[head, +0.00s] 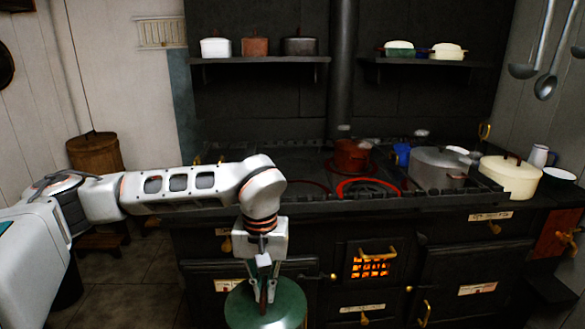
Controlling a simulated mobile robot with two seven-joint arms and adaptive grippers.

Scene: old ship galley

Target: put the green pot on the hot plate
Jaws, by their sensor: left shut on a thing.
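The green pot (290,306) is at the bottom of the head view, in front of the stove, seen from above and cut off by the lower edge. My left gripper (264,290) points down over the middle of its green top and is shut on its handle. The pot's lower part is out of view. A hot plate with a bright red ring (368,188) lies bare on the stove top, behind and to the right of the gripper. A dimmer reddish ring (303,187) lies left of it, partly behind my arm. My right gripper is not in view.
A red-brown pot (351,157) stands behind the bright ring. A blue mug (402,154), a grey pot (438,168) and a cream pot (510,177) stand to the right. A rail (400,201) runs along the stove's front edge. Shelves with small pots hang above.

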